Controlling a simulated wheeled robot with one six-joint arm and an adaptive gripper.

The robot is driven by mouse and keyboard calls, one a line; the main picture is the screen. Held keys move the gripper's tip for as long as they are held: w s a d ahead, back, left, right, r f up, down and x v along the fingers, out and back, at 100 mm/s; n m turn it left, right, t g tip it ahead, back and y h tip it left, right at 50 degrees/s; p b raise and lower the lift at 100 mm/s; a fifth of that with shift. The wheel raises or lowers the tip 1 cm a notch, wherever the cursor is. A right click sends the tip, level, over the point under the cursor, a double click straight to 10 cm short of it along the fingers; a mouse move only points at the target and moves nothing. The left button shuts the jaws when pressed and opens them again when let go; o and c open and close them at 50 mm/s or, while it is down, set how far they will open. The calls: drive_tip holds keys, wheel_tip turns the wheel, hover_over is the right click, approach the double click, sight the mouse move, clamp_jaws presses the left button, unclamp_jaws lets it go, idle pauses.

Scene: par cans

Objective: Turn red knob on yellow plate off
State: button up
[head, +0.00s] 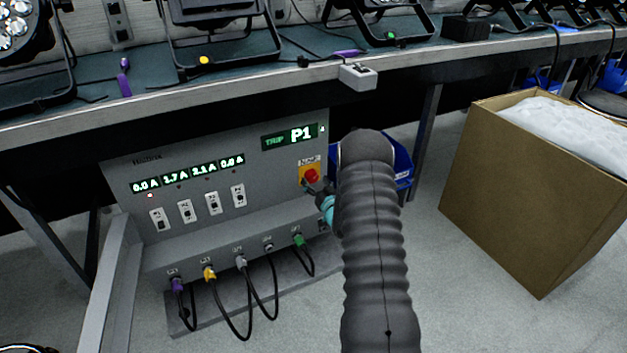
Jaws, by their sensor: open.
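The red knob (312,175) sits on a yellow plate (304,183) at the right side of a grey power panel (220,215) under the bench. My gripper (314,190) is at the knob's lower right, very close to it and overlapping the plate in the picture. It is open. I cannot tell whether a fingertip touches the knob. My dark ribbed arm comes up from the bottom and hides the area right of the plate. A label sits just above the knob, too small to read. The knob's pointer direction is not clear.
The panel has small displays, a "TRIP P1" screen (290,136), several switches (212,203) and cables plugged in below. The bench edge (220,95) runs above. A blue bin (402,165) is behind my arm. A cardboard box (530,200) stands at right.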

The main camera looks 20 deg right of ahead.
drive_tip(key=shift+w+d, duration=0.1)
drive_tip(key=shift+w, duration=0.95)
drive_tip(key=c, duration=1.2)
drive_tip(key=shift+o, duration=0.2)
